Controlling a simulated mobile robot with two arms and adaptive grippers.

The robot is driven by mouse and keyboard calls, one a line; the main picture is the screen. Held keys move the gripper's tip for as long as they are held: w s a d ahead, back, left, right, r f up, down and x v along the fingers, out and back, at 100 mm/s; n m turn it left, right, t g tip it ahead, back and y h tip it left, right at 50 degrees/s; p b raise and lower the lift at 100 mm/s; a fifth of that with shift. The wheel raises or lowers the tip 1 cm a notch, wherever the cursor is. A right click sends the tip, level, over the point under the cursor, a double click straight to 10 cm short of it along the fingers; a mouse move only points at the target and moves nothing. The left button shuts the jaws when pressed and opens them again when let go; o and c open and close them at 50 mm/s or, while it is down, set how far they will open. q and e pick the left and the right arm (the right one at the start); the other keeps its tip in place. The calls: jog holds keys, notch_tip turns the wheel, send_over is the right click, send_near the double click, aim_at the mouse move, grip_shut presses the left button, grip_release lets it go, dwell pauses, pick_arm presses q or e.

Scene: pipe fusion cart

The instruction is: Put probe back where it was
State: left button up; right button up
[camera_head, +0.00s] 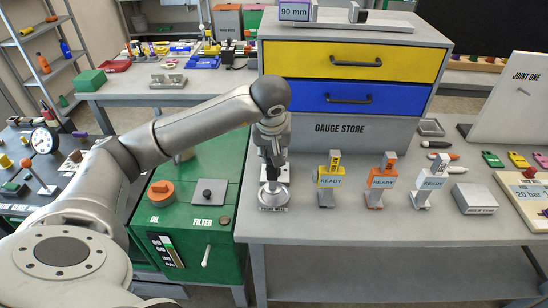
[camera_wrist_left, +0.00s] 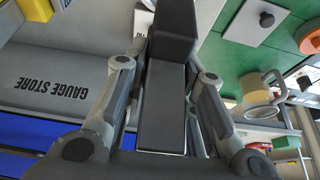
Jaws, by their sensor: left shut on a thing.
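My left gripper (camera_head: 273,160) points down over the left end of the grey bench. It is shut on a dark upright piece, which I take to be the probe (camera_head: 271,172). In the left wrist view the dark block (camera_wrist_left: 165,100) lies between the two fingers. Directly below is a round pale metal base (camera_head: 273,197) with a small label. The probe's lower end is at this base, but I cannot tell whether it is seated or just above. My right gripper is not in view.
The gauge store cabinet (camera_head: 350,85) with yellow and blue drawers stands close behind. Yellow, orange and grey gauges marked READY (camera_head: 330,181) stand to the right. A green oil and filter unit (camera_head: 190,215) is at the left. The bench front (camera_head: 380,229) is clear.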

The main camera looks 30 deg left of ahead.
pick_arm(q)
jog(key=x, duration=0.3)
jog(key=shift+s+d+f+p, duration=0.1)
jog(key=shift+d+f+p, duration=0.1)
jog(key=shift+f+p, duration=0.25)
jog(key=shift+f, duration=0.25)
jog(key=o, duration=0.5)
jog(key=shift+f+b, duration=0.1)
jog(key=shift+b, duration=0.25)
jog(key=o, duration=0.5)
jog(key=shift+c, duration=0.2)
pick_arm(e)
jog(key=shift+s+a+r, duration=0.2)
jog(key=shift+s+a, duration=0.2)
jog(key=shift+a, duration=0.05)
